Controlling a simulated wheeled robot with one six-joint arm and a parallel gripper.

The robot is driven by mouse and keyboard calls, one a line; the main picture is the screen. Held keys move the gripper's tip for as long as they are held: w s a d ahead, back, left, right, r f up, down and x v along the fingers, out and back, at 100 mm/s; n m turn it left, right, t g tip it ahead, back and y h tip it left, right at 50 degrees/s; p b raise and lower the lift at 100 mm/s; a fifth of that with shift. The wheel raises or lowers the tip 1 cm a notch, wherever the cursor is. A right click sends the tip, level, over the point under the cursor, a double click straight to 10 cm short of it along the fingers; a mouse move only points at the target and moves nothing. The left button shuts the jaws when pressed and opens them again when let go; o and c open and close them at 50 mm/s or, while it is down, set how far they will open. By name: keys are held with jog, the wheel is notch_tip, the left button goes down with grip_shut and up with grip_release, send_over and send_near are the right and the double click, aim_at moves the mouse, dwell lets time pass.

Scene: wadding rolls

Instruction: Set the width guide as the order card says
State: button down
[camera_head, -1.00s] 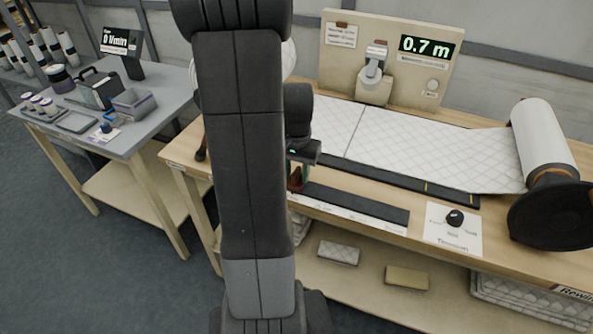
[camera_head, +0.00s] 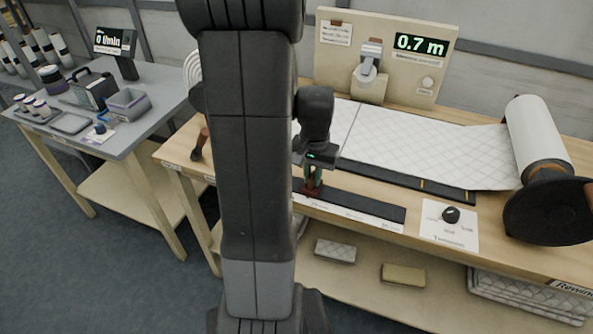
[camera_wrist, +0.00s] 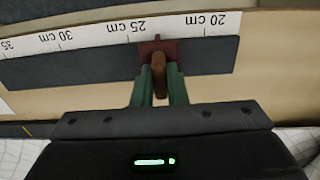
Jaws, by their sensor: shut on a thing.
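The width guide is a small dark red slider (camera_wrist: 157,48) with a brown upright knob (camera_wrist: 160,73), on a dark rail (camera_wrist: 205,56). My gripper (camera_wrist: 160,88) has its green fingers on either side of the knob, shut on it. The white scale (camera_wrist: 95,37) reads upside down in the wrist view; the slider stands between the 25 cm and 20 cm labels, nearer 25. In the head view my gripper (camera_head: 313,176) and the slider are near the rail's left part. Cards (camera_head: 336,33) on the back panel are too small to read.
A quilted sheet (camera_head: 425,148) runs across the bench to a white roll (camera_head: 540,135) at right. A display (camera_head: 421,45) reads 0.7 m. A knob on a white card (camera_head: 450,215) sits right of the rail. My arm hides the bench's left part.

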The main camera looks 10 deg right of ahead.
jog(key=s+d, duration=0.4)
jog(key=d, duration=0.2)
jog(key=s+d, duration=0.4)
jog(key=d, duration=0.2)
jog(key=s+d, duration=0.4)
jog(key=d, duration=0.2)
jog(key=shift+r, duration=0.1)
jog(key=c, duration=1.4)
grip_release()
jog(key=shift+s+d, duration=0.2)
jog(key=shift+c, duration=0.2)
notch_tip(320, 180, up, 14)
jog(key=shift+p, duration=0.35)
jog(key=shift+a+f, duration=0.1)
jog(key=shift+f, duration=0.1)
notch_tip(320, 180, down, 14)
jog(key=shift+w+r, duration=0.1)
jog(key=shift+r, duration=0.05)
jog(key=shift+w+a, duration=0.1)
jog(key=shift+a, duration=0.05)
